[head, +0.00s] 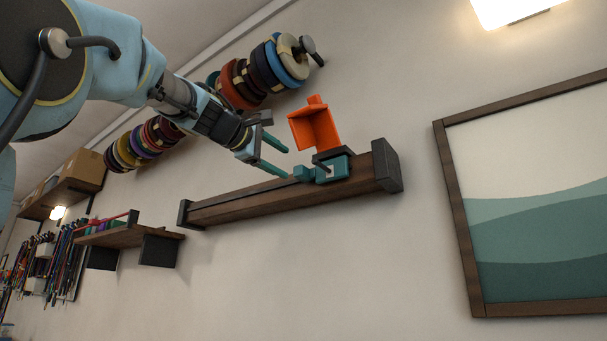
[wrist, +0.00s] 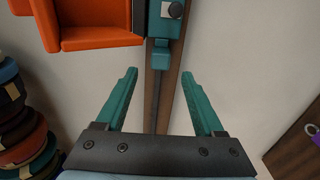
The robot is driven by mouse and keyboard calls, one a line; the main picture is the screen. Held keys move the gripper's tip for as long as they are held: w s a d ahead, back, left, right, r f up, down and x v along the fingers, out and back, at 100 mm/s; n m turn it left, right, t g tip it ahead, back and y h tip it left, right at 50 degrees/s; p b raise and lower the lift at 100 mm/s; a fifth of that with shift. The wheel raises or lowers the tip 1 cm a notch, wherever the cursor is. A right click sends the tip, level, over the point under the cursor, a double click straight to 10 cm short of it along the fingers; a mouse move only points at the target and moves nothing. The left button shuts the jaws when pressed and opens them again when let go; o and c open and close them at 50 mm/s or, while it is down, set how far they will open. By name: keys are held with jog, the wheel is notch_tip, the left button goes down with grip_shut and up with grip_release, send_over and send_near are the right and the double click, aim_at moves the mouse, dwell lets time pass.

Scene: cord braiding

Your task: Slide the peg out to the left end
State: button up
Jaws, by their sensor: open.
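The peg appears to be the teal sliding piece (head: 334,166) on a long wooden rail (head: 270,202) on the wall, near the rail's right end. A smaller teal tab (head: 303,173) sticks out from its left side; the tab also shows in the wrist view (wrist: 161,58). An orange open holder (head: 316,128) sits just above the sliding piece. My gripper (head: 287,164) is open and empty, left of the tab. In the wrist view my gripper's two teal fingers (wrist: 160,74) stand apart on either side of the rail's line, with the tab just beyond the tips.
The rail has dark end caps at the left (head: 184,213) and right (head: 387,165), with a clear run left of the sliding piece. Cord spools (head: 262,72) hang on the wall above. A small shelf (head: 128,236) is lower left, and a framed picture (head: 460,210) is right.

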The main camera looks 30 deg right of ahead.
aim_at(297, 169)
jog(key=p+x, duration=0.3)
jog(key=x, duration=0.4)
jog(key=shift+w+d, duration=0.15)
jog(key=shift+d, duration=0.1)
jog(key=shift+w+d+f+p, duration=0.1)
jog(key=shift+w+d+p, duration=0.25)
jog(key=shift+d, duration=0.2)
jog(key=shift+c, duration=0.2)
grip_shut()
dwell(0.4)
